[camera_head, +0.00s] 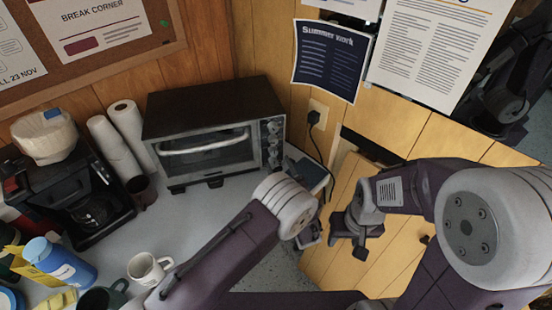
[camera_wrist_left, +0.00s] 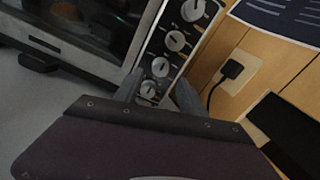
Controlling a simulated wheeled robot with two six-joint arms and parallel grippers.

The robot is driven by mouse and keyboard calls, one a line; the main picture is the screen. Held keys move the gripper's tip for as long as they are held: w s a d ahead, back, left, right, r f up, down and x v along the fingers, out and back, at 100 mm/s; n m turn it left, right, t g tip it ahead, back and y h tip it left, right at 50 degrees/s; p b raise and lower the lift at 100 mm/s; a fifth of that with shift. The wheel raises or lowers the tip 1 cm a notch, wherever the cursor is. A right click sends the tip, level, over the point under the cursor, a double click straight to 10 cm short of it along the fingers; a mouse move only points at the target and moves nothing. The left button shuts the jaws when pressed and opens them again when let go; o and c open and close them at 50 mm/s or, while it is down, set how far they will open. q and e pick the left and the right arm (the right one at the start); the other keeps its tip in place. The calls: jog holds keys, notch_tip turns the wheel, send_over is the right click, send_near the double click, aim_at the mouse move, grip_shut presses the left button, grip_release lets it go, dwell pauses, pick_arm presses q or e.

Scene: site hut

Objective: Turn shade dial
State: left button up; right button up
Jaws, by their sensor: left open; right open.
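The toaster oven (camera_head: 205,150) stands against the wooden wall, with a column of round dials (camera_head: 272,140) right of its door. The wrist view shows several dials, including a top dial (camera_wrist_left: 192,10), a second dial (camera_wrist_left: 175,40) and a third dial (camera_wrist_left: 160,67). I cannot read which is the shade dial. My left gripper (camera_wrist_left: 158,94) is open, its fingers either side of the lowest dial (camera_wrist_left: 148,88) in the picture; contact cannot be told. My right gripper (camera_head: 357,232) is open and empty, right of the counter.
A black plug in a wall socket (camera_wrist_left: 238,72) with a hanging cord is right of the oven. A dark box (camera_wrist_left: 292,130) is nearby. Paper rolls (camera_head: 120,145), a coffee maker (camera_head: 75,195) and a white mug (camera_head: 147,270) stand left.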

pick_arm(q)
jog(key=v, duration=0.4)
jog(key=shift+s+d, duration=0.1)
jog(key=shift+s, duration=0.3)
jog(key=s+a+r+n+g+y+p, duration=0.1)
jog(key=s+a+n+g+y+p, duration=0.15)
jog(key=s+a+n+g, duration=0.65)
jog(key=a+r+n+g+y+p, duration=0.1)
jog(key=a+r+n+g+y, duration=0.2)
jog(key=a, duration=1.1)
jog(key=s+a+f+n+g+h, duration=0.1)
jog(key=s+a+n+g+h, duration=0.1)
jog(key=s+n+g, duration=0.4)
jog(key=s+d+r+n+t+h+p, duration=0.1)
jog(key=s+d+r+n+h+p, duration=0.2)
jog(key=n+h, duration=0.5)
jog(key=s+d+n, duration=0.1)
jog(key=s+n, duration=0.1)
jog(key=n, duration=0.2)
jog(key=shift+s+d+r+t+h, duration=0.25)
jog(key=shift+s+t+h, duration=0.05)
jog(key=shift+t+h, duration=0.1)
